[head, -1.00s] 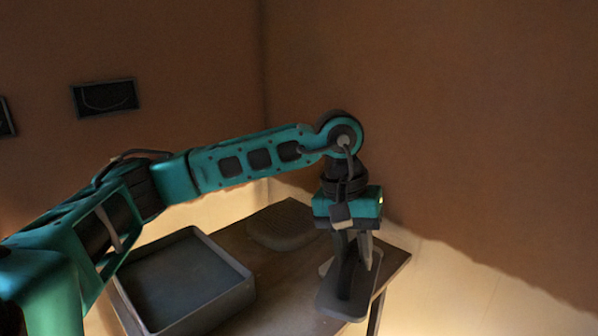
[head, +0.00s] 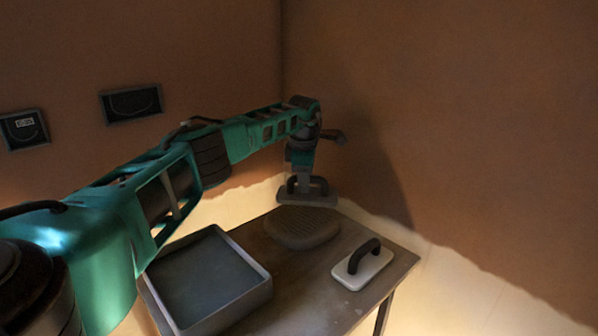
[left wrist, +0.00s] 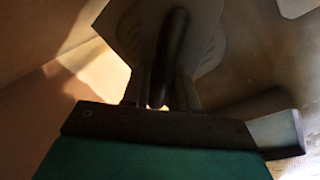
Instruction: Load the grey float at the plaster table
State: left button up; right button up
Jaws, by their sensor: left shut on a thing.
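My left gripper (head: 304,178) is shut on the dark handle of the grey float (head: 318,201). The float hangs level, plate down, over the far edge of the grey plaster heap (head: 302,230). Whether its underside touches the heap cannot be told. In the left wrist view the dark handle (left wrist: 172,45) lies between the fingers, with the float's plate (left wrist: 205,35) behind it. The plaster table (head: 290,292) is brown and bears the heap. My right gripper is not in view.
A second float, white with a black handle (head: 362,272), lies on the table's right part. A grey rimmed tray (head: 243,302) stands at the left. Walls are close behind, with two dark wall boxes (head: 131,103) (head: 24,129). The table's front middle is clear.

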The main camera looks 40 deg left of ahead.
aim_at(299, 196)
pick_arm(q)
jog(key=shift+s+a+n, duration=0.1)
jog(key=shift+a+n, duration=0.4)
jog(key=shift+a, duration=0.25)
jog(key=shift+a+f+b, duration=0.1)
jog(key=shift+f+b, duration=0.4)
jog(key=shift+f, duration=0.05)
notch_tip(299, 196, down, 3)
jog(key=b, duration=0.2)
jog(key=shift+r+b, duration=0.1)
jog(key=shift+b, duration=0.2)
jog(key=shift+f+b, duration=0.8)
jog(key=shift+f, duration=0.2)
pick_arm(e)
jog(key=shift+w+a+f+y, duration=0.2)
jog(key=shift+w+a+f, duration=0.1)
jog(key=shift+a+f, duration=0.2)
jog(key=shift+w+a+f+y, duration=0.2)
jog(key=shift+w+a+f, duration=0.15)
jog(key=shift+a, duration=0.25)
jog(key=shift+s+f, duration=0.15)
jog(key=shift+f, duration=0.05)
pick_arm(q)
jog(key=shift+f+b, duration=0.3)
jog(key=shift+f, duration=0.2)
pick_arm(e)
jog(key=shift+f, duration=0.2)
